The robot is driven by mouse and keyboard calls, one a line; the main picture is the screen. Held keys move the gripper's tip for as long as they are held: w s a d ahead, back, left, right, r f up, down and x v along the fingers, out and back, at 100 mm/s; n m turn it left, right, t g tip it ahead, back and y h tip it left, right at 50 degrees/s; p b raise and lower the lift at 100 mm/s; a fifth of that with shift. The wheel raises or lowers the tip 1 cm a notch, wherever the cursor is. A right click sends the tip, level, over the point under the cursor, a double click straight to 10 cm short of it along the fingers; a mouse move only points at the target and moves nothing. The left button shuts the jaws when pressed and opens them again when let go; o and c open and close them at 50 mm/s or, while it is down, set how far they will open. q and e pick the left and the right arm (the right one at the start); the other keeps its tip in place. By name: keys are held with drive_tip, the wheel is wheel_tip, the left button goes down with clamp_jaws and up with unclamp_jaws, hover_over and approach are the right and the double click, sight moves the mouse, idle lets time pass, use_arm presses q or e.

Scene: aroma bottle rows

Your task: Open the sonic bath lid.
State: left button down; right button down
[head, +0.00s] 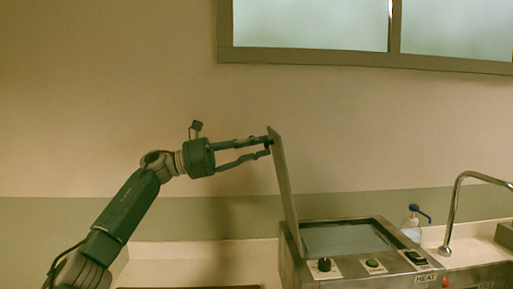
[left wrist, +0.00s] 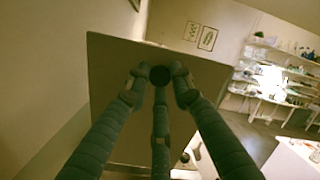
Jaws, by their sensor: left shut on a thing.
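The sonic bath (head: 300,262) is a metal box with a front control panel, at the lower right of the head view. Its lid (head: 284,190) stands nearly upright at the left side of the bath, tilted a little to the left, and the basin (head: 345,239) is uncovered. My left gripper (head: 267,145) is shut on the lid's knob near the lid's upper edge, on its left face. The left wrist view shows the fingers around the dark round knob (left wrist: 160,76), with the lid (left wrist: 112,75) filling the middle. My right gripper is not in view.
A bottle with a blue top (head: 412,226) stands behind the bath's right side. A curved tap (head: 453,215) rises at the far right. The pale counter (head: 180,262) left of the bath looks mostly clear. Shelves with items (left wrist: 275,80) are distant in the left wrist view.

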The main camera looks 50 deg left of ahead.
use_arm(q)
drive_tip(key=c, duration=1.5)
unclamp_jaws()
drive_tip(key=v, duration=1.2)
